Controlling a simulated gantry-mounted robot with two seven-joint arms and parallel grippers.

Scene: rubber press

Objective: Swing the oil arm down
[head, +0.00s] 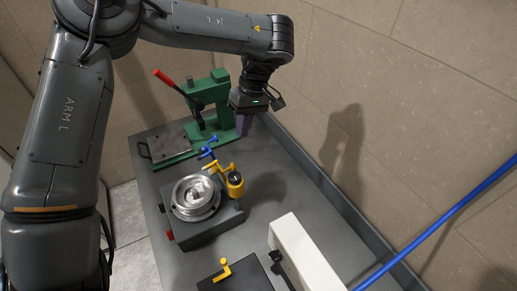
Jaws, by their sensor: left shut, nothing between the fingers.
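A yellow arm (215,168), which looks like the oil arm, stands out from a yellow post (234,185) at the right of a round metal bowl (195,196). The bowl sits on a dark box base (211,231). My left gripper (247,106) hangs above and behind this unit, beside the green press (220,92). It is shut and empty, and its fingertips are hard to make out. It is apart from the yellow arm. My right gripper is not in view.
The green press has a red-handled lever (165,79) and a plate base. A blue part (209,141) lies between press and bowl. A white box (301,254) and a dark box with a yellow handle (222,271) are in front. A blue rod (440,232) slants at right. Bare grey table (281,188) lies right of the post.

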